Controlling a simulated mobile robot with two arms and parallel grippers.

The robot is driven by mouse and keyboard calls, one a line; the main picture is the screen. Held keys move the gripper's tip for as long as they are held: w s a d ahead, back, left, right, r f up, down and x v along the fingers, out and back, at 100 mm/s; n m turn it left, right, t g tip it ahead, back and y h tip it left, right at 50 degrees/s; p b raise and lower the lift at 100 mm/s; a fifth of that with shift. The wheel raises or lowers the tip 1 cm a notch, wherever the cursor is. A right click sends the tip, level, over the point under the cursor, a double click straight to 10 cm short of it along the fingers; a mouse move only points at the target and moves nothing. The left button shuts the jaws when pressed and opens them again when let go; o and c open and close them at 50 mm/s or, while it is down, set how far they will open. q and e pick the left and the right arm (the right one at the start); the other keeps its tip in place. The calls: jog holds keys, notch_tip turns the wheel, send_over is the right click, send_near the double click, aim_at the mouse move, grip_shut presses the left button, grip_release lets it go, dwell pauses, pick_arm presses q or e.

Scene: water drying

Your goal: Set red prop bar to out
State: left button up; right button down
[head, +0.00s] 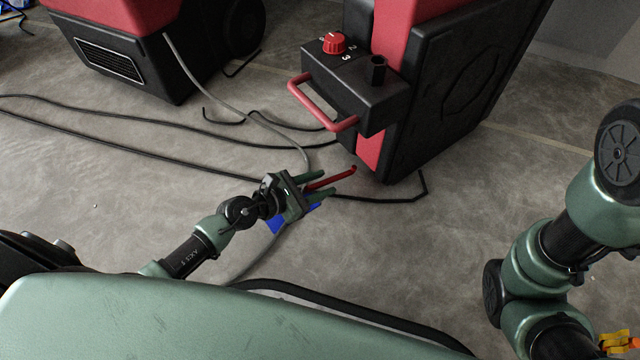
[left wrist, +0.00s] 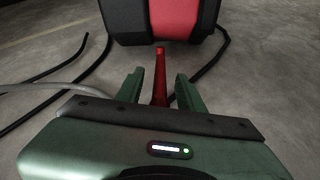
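The red prop bar (head: 334,179) is a thin dark red rod low at the near foot of the black and red machine (head: 440,95). Its hooked far end shows in the head view. My left gripper (head: 336,184) is open, with one green finger on each side of the bar. In the left wrist view the bar (left wrist: 160,72) runs between the spread fingers (left wrist: 160,80), with a gap on both sides. The bar's near end is hidden by the gripper body.
A red handle (head: 319,108) and a red knob (head: 334,43) are on the machine's control box above the bar. A second machine (head: 125,45) stands at the back left. Cables (head: 150,120) cross the grey floor. A blue object (head: 279,224) shows beneath the left gripper.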

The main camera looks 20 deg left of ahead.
pick_arm(q)
grip_shut()
dwell(1.4)
